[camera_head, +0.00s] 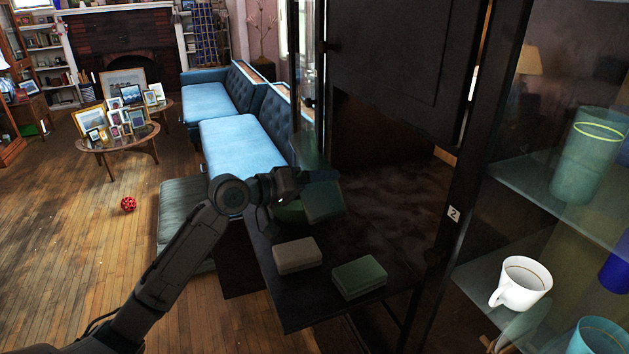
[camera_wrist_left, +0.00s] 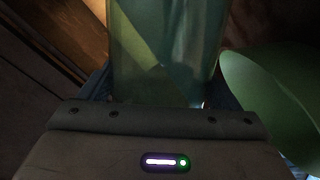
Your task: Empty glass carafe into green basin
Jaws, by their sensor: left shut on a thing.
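My left gripper (camera_head: 300,192) reaches in from the left over the dark cabinet shelf. It is shut on the glass carafe, a greenish see-through vessel (camera_wrist_left: 165,45) between the fingers in the left wrist view. In the head view a dark green body (camera_head: 323,203) at the fingertips looks like the carafe; its exact tilt and any contents are hard to tell. The green basin (camera_head: 290,213) shows only in part, just below the gripper and mostly hidden by it. In the wrist view the basin (camera_wrist_left: 265,85) is close beside the carafe on the right. My right gripper is not in view.
A grey-brown box (camera_head: 295,256) and a green box (camera_head: 360,278) lie on the shelf in front of the basin. A dark cabinet panel (camera_head: 395,70) stands behind. Glass shelves at right hold a white mug (camera_head: 522,284) and a teal cylinder (camera_head: 588,158).

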